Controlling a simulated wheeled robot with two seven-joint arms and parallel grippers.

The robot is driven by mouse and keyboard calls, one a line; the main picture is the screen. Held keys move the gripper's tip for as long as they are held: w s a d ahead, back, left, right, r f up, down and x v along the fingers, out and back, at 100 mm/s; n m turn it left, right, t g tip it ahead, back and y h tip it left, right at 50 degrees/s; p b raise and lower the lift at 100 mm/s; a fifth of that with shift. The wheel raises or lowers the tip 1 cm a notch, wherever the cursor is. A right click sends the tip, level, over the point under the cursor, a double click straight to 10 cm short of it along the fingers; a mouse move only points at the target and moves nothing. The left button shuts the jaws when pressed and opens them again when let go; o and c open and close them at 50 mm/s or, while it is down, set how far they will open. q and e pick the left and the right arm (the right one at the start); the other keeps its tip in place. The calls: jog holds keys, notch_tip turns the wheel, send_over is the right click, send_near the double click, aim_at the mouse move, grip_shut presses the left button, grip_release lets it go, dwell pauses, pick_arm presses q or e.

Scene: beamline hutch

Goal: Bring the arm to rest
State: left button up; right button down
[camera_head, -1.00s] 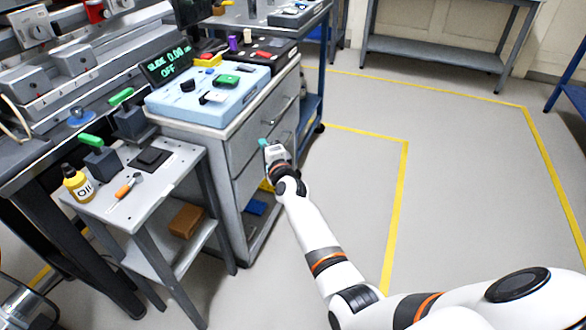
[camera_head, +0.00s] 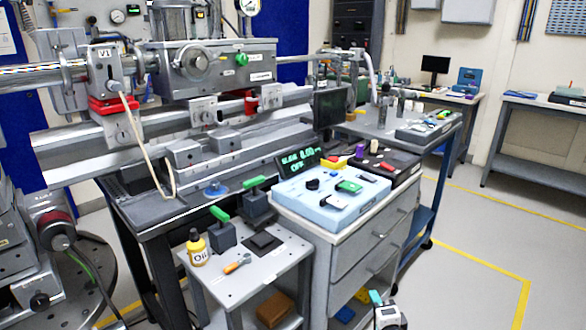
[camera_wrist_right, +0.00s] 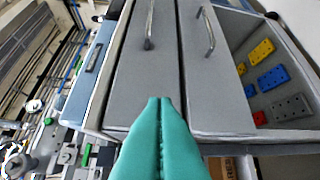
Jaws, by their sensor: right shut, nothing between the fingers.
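My right gripper (camera_head: 376,298) shows at the lower edge of the head view, in front of the grey drawer cabinet (camera_head: 345,262). Its teal fingertips point up and away. In the right wrist view the teal fingers (camera_wrist_right: 160,105) are pressed together with nothing between them. Behind them are the grey drawer fronts (camera_wrist_right: 222,95) with metal handles. I cannot tell the exact gap between fingertips and drawers. Most of my right arm is below the head view's edge. My left gripper is not in view.
A pale blue control box (camera_head: 325,205) sits on the cabinet. A small side table (camera_head: 258,268) holds a yellow oil bottle (camera_head: 197,250) and a screwdriver (camera_head: 238,263). An open compartment (camera_wrist_right: 295,125) with coloured blocks shows in the wrist view. Open floor (camera_head: 460,265) lies to the right.

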jog(key=s+a+f+n+g+y, duration=0.1)
jog(key=s+a+f+n+g, duration=0.35)
jog(key=s+f, duration=0.8)
jog(key=s+a+f+n+g+y, duration=0.15)
jog(key=s+f+n+g, duration=0.45)
jog(key=s+f+n, duration=0.6)
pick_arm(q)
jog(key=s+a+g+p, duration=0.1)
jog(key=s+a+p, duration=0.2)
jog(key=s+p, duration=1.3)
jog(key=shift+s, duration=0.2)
pick_arm(e)
jog(key=s+d+f+n+g+h, duration=0.1)
jog(key=s+d+f+g, duration=0.1)
jog(key=s, duration=1.2)
jog(key=s+d+f+n+g+h, duration=0.1)
jog(key=s+d+f+g, duration=0.1)
jog(key=s, duration=1.2)
jog(key=shift+s+f+n+g, duration=0.15)
jog(key=shift+f+n+g, duration=0.2)
jog(key=shift+f+g, duration=0.45)
